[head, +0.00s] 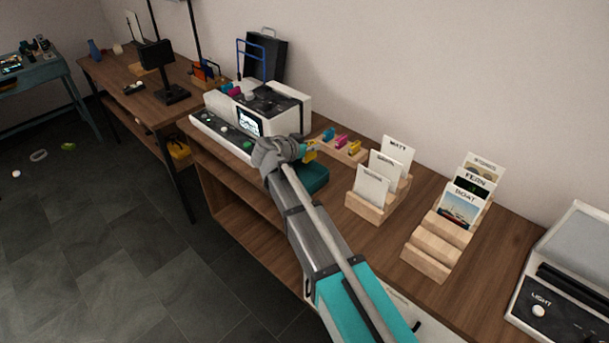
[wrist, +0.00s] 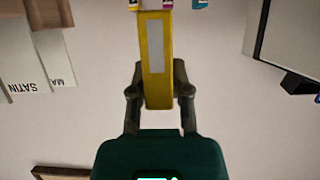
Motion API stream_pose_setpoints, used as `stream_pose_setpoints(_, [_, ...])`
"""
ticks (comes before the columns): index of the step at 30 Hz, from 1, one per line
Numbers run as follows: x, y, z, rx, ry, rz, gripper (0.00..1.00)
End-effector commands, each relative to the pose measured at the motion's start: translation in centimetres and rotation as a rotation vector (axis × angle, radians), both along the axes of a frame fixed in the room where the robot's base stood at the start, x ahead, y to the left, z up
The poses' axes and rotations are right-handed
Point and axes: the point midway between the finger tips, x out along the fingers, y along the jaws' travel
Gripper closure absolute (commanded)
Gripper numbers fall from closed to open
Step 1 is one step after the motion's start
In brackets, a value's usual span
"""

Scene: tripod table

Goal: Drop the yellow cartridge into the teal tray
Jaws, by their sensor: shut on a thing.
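My gripper (head: 302,152) is shut on the yellow cartridge (head: 311,150), which shows just past the fingers in the head view. In the wrist view the yellow cartridge (wrist: 156,75), with a grey label strip, sits between the two dark fingers (wrist: 160,93). The dark teal tray (head: 314,180) is on the wooden counter, below and slightly right of the gripper in the head view. My gripper and arm hide its left part. The held cartridge appears above the counter, near the tray's back side; the exact height is unclear.
A wooden rack (head: 350,155) with blue, magenta and yellow cartridges stands just behind the tray. A white machine (head: 285,115) with a small screen is to the left. Wooden card holders (head: 370,208) stand to the right, with a second holder (head: 432,252) beyond them.

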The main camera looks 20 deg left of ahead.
Motion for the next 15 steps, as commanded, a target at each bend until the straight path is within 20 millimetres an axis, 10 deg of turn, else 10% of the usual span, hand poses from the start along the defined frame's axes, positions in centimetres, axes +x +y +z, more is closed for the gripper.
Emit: stream_pose_setpoints(15, [0.02, -0.11, -0.65, 0.0, 0.0, -0.001, 1.0])
